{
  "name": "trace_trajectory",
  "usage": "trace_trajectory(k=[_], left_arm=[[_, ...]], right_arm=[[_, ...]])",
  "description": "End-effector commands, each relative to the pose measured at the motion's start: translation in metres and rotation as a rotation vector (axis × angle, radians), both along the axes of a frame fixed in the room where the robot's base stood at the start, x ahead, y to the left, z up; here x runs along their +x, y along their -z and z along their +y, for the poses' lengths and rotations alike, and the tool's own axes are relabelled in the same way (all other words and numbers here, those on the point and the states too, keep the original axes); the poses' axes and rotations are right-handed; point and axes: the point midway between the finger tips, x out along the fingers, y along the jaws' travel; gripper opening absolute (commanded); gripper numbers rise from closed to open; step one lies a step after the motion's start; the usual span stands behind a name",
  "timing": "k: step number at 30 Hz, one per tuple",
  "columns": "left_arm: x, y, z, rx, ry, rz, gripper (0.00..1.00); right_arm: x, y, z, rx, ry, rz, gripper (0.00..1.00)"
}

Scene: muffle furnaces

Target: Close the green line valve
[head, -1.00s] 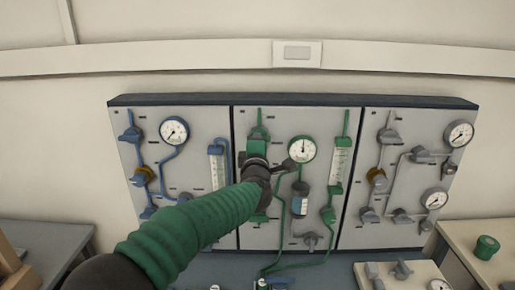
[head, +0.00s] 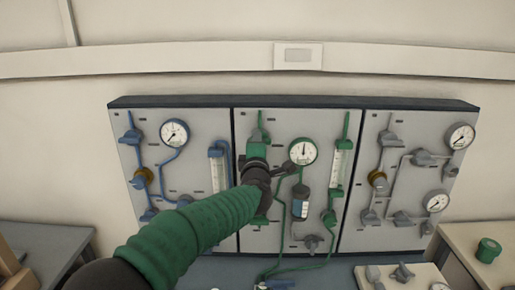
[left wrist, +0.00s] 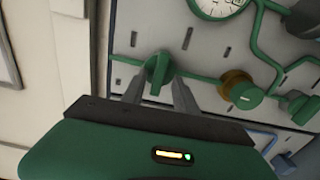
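The green line valve is a green handle on the middle panel. In the left wrist view, a green valve handle (left wrist: 158,70) sits just ahead of my left gripper (left wrist: 160,90). The two grey fingers are apart, with the handle's lower end between or just in front of their tips; contact cannot be told. In the head view my green-sleeved left arm reaches the upper left of the middle panel, and my left gripper (head: 257,148) hides most of the valve there. My right gripper is not in view.
A gauge (head: 303,151) and a flowmeter (head: 340,165) are right of the gripper. A brass regulator with a green knob (left wrist: 240,90) sits beside the fingers. A blue-line panel (head: 165,200) is left, a grey-line panel (head: 405,175) right. A green roll (head: 488,249) lies on the right bench.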

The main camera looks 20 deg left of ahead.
Motion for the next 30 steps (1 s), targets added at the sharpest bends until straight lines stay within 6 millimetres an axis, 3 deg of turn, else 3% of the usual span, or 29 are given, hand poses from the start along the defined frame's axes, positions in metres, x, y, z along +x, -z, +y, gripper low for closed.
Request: trace_trajectory(k=[5,19,24,30], left_arm=[[-0.016,0.000,-0.005,0.002,0.001,-0.001,0.35],[-0.138,0.002,-0.040,0.001,0.000,-0.001,0.35],[-0.157,0.002,-0.046,-0.001,0.000,0.002,0.35],[-0.159,0.002,-0.046,-0.001,0.000,0.003,0.35]], right_arm=[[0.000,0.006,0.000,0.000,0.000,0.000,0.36],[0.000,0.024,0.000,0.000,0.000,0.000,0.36],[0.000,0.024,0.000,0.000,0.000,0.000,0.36],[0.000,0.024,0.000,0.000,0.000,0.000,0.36]])
